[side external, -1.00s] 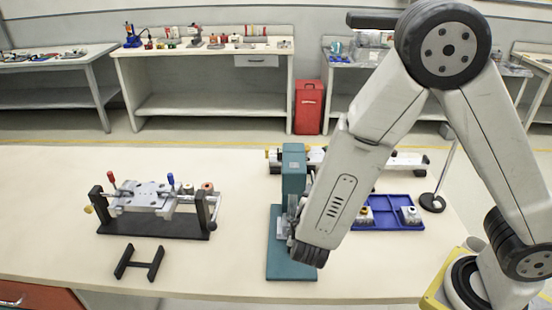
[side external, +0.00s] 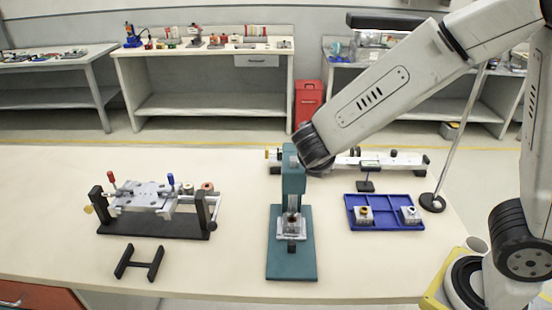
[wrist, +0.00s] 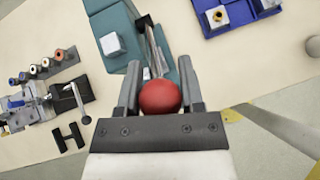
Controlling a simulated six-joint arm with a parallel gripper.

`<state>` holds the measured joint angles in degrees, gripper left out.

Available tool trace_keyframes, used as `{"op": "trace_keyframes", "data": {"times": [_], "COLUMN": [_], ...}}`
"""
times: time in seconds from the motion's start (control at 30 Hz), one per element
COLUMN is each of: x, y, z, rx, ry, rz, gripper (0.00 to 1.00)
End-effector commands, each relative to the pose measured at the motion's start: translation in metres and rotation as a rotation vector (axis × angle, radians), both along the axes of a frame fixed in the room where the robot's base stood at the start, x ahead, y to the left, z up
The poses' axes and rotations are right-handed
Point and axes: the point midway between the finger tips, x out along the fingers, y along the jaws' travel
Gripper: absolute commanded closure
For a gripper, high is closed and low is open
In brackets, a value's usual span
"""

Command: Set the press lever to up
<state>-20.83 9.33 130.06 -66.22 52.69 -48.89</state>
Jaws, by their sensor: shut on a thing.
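The teal press (side external: 293,180) stands upright on its teal base plate (side external: 291,263) at the middle of the table. In the wrist view the press (wrist: 112,22) is at the top, with its thin grey lever (wrist: 155,50) reaching toward me and ending in a red ball knob (wrist: 160,98). My gripper (wrist: 159,82) is shut on that knob, one finger on each side. In the side view my wrist is high, beside the top of the press. There it hides the knob, the lever and my fingers.
A blue tray (side external: 384,226) with two small metal parts lies right of the press. A long rail fixture (side external: 385,160) lies behind it. A clamp fixture (side external: 155,222) and a black H-shaped piece (side external: 139,263) are at left, with bare table between.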

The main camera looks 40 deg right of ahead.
Motion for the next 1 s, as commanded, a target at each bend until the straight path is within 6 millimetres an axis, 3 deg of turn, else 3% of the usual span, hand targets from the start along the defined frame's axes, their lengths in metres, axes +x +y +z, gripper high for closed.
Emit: {"op": "trace_keyframes", "data": {"times": [1.0], "x": [0.047], "y": [-0.047], "z": [0.035], "rx": [0.386], "ry": [0.384], "rz": [-0.005], "gripper": [1.00]}}
